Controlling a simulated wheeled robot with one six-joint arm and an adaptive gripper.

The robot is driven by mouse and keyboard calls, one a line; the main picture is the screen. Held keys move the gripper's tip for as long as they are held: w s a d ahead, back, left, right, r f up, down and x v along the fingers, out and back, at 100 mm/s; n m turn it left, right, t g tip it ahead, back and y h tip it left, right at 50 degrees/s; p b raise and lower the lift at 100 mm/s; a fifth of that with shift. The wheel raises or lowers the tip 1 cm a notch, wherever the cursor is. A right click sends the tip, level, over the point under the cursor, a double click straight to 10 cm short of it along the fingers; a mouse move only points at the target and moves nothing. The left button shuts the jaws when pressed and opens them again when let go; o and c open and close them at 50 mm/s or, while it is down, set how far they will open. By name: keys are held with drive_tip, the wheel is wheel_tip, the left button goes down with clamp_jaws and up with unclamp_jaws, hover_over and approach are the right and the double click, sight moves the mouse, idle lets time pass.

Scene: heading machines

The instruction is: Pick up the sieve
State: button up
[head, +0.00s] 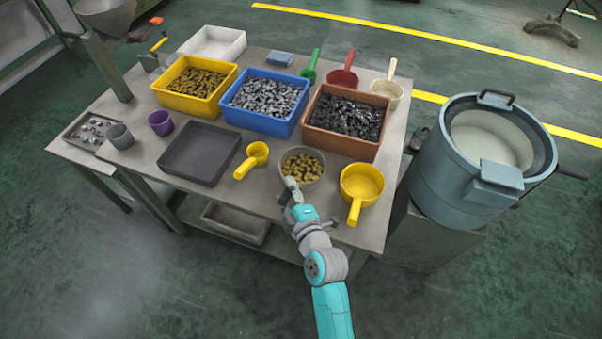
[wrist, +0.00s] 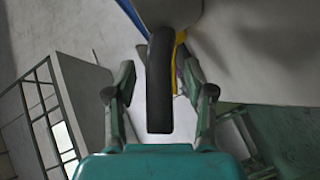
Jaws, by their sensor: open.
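The sieve (head: 320,183) looks like a round grey bowl holding brass-coloured parts, near the table's front edge. In the wrist view its grey body (wrist: 172,10) is at the top, and its dark handle (wrist: 159,85) points down toward me. My gripper (head: 292,187) is at the near side of the sieve. In the wrist view my gripper (wrist: 157,78) is open, with one finger on each side of the handle and a gap visible on both sides. In the head view my gripper hides the handle.
A yellow scoop (head: 362,183) stands close right of the sieve, a smaller yellow scoop (head: 257,151) left. Behind are an orange-brown bin (head: 340,143) and blue bin (head: 258,127). A dark tray (head: 200,153) lies left. A large blue-grey drum machine (head: 440,190) stands right of the table.

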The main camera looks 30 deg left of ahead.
drive_tip(key=shift+c, duration=0.3)
drive_tip(key=shift+r, duration=0.1)
clamp_jaws()
